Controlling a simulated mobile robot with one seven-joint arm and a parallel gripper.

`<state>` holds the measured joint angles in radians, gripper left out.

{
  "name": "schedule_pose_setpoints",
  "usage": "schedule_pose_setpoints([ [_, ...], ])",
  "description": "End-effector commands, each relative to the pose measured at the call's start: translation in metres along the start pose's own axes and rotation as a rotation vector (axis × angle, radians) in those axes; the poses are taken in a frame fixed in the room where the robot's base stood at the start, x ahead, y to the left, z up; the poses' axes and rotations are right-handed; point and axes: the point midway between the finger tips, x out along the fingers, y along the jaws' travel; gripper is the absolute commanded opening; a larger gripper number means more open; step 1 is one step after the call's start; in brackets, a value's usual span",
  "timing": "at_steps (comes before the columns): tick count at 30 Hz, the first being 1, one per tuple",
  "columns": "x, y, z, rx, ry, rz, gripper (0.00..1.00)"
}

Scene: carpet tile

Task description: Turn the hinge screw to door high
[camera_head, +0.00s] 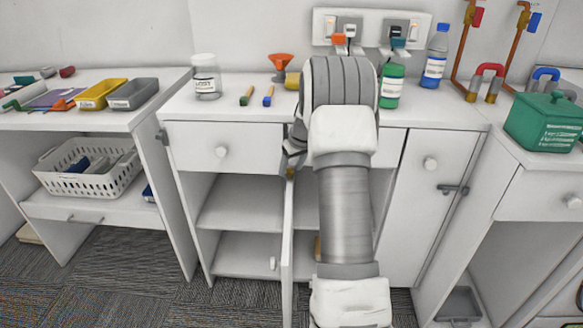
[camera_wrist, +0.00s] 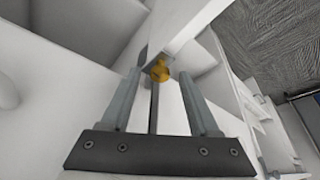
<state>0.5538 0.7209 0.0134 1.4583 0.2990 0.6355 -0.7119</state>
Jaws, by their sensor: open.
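The hinge screw (camera_wrist: 159,72) is a small brass-coloured knob in the wrist view, at the edge of a white cabinet door (camera_wrist: 190,18). In the head view the door (camera_head: 287,240) stands open, seen nearly edge-on, with a brass spot of the screw (camera_head: 290,173) near its top. My gripper (camera_wrist: 159,76) is open. In the wrist view its two grey fingers point at the screw, one on each side, with gaps visible. I cannot tell whether the screw is fully between the fingertips in depth. In the head view my arm hides much of the gripper and the cabinet behind.
The cabinet's shelves (camera_head: 238,205) are open left of the door. A closed drawer (camera_head: 190,139) is above them. A jar (camera_head: 206,80), an orange funnel (camera_head: 281,65), a green bottle (camera_head: 391,86) and a blue bottle (camera_head: 435,56) stand on the counter. Carpet floor (camera_head: 120,270) is clear at left.

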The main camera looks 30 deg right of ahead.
Motion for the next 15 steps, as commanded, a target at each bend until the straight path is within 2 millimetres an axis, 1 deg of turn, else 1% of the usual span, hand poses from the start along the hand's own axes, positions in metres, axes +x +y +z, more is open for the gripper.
schedule_pose_setpoints([
  [2, -0.0003, 0.0000, -0.0001, 0.000, 0.000, 0.000, 0.62],
  [3, -0.0003, 0.0000, -0.0001, 0.000, 0.000, 0.000, 0.58],
  [8, -0.0005, 0.0000, 0.0000, 0.000, 0.000, 0.000, 0.29],
  [12, -0.0005, 0.0000, 0.0000, 0.000, 0.000, 0.000, 0.04],
  [13, -0.0005, 0.0000, 0.0000, 0.000, 0.000, 0.000, 0.00],
  [15, -0.0005, 0.0000, 0.0001, 0.000, 0.000, 0.000, 0.00],
])
